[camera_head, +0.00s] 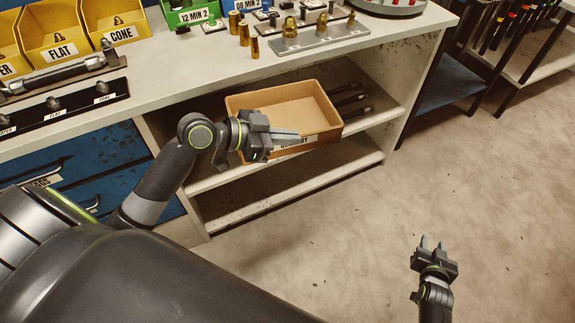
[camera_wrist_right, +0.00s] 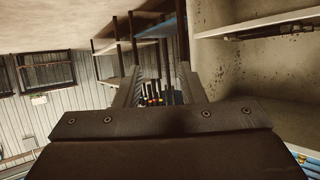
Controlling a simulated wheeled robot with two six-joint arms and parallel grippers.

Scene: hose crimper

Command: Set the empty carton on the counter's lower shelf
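The empty, open-topped tan carton (camera_head: 318,104) is at the counter's (camera_head: 200,70) open bay, level with the upper of two shelf boards (camera_head: 215,177). Its front wall carries a partly covered label and lies near the board's front edge. I cannot tell whether its base rests fully on the board. My left gripper (camera_head: 284,135) is at the carton's front left, its fingers across the front rim. Whether they clamp the wall is unclear. My right gripper (camera_head: 432,243) is over bare floor, fingers apart and empty. Its fingers also show apart in the right wrist view (camera_wrist_right: 155,85).
Dark rods (camera_head: 350,96) lie on the shelf board right of the carton. The bottom board (camera_head: 290,182) below looks bare. Brass fittings (camera_head: 291,27), yellow bins (camera_head: 58,42) and a green bin (camera_head: 190,12) stand on the countertop. The floor (camera_head: 400,200) at right is clear.

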